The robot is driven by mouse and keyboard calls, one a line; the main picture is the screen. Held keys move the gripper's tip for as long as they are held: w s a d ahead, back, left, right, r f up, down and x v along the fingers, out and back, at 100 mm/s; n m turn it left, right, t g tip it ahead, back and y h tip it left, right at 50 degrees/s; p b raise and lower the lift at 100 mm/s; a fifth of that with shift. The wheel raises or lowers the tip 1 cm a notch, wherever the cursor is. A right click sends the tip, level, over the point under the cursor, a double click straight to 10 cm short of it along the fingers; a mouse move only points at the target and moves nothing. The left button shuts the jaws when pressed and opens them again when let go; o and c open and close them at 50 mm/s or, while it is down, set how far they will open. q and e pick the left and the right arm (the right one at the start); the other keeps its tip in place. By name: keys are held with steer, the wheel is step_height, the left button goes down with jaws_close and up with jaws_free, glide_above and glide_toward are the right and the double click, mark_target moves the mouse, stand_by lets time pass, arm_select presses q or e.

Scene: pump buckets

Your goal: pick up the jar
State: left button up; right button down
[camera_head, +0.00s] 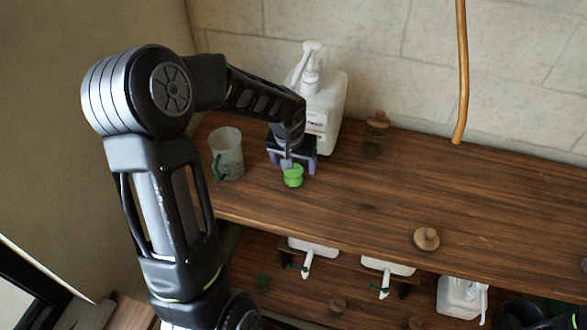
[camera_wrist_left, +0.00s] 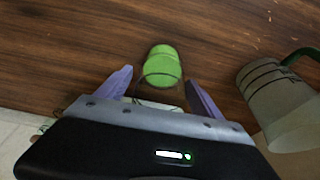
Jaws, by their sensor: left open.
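A small jar with a bright green top (camera_head: 293,176) stands on the upper wooden shelf, near its front edge. It also shows in the left wrist view as a green cylinder (camera_wrist_left: 162,64), with a thin dark curved line across its lower part. My left gripper (camera_head: 292,164) reaches down over the shelf, its purple fingers open. In the left wrist view the fingers (camera_wrist_left: 160,80) are spread to either side of the green jar, with gaps showing. The gripper hides part of the jar in the head view. A second, clear jar with a wooden stopper (camera_head: 375,134) stands farther right by the wall.
A measuring cup with a green handle (camera_head: 227,153) stands close left of the gripper; it shows at right in the left wrist view (camera_wrist_left: 275,95). A white pump bottle (camera_head: 325,105) stands behind. The shelf's right part is mostly clear.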

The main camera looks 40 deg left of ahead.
stand_by(0.6)
arm_select(q)
jaws_close()
stand_by(0.7)
